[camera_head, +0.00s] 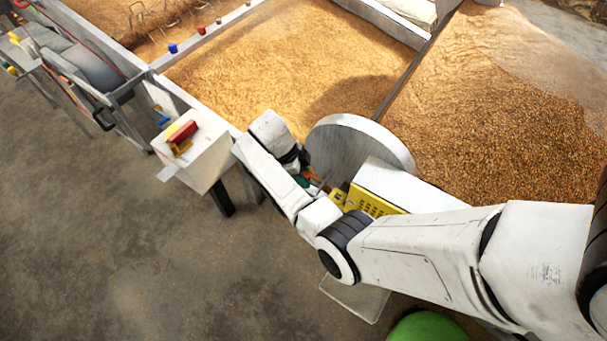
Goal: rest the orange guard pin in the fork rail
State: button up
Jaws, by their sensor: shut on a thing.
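My gripper (308,182) is at the end of the white arm, in front of the round grey disc. It is small in the picture and partly hidden by my own wrist. It is shut on a thin orange piece that looks like the orange guard pin (317,188), of which only a sliver shows. Close to the right of it is a yellow part with holes (367,203) on a white housing. I cannot make out the fork rail for certain, and whether the pin touches anything is unclear.
The round grey disc (360,145) stands right behind my gripper. Grain beds (290,60) lie beyond, split by grey walls. A white box (198,155) with a red and yellow block (182,137) stands left. Bare floor (110,240) is clear at lower left. A green rounded thing (428,328) shows at the bottom.

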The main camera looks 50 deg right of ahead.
jog(key=o, duration=1.1)
jog(key=v, duration=1)
jog(key=shift+r+b, duration=0.35)
jog(key=shift+r, duration=0.05)
